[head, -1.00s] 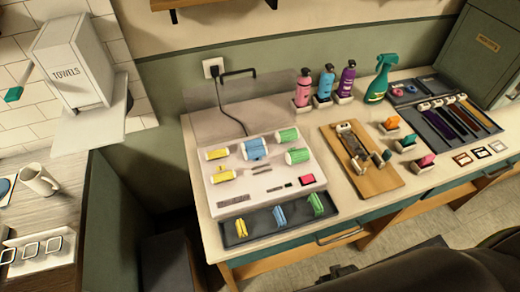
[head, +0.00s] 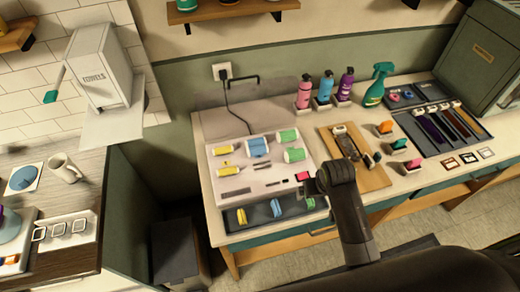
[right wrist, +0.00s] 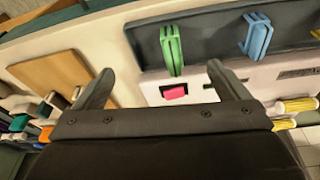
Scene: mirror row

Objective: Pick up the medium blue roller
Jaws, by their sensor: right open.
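The blue roller (head: 257,147) lies at the middle of the white roller base (head: 216,178), between the yellow and green rollers. It may be two blue pieces close together; I cannot tell. My right gripper (head: 312,189) is at the base's front right corner, to the right of and nearer than the blue roller, not touching it. In the right wrist view its two fingers (right wrist: 160,70) are spread with nothing between them. The blue roller cannot be made out in that view. My left gripper is not in view.
Yellow rollers (head: 225,167) and green rollers (head: 294,155) flank the blue one. A dark tray (head: 257,218) with yellow, blue and green clips lies in front. A wooden board (head: 372,178) is to the right. Bottles (head: 326,86) stand behind. A black cord (head: 229,105) hangs behind the base.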

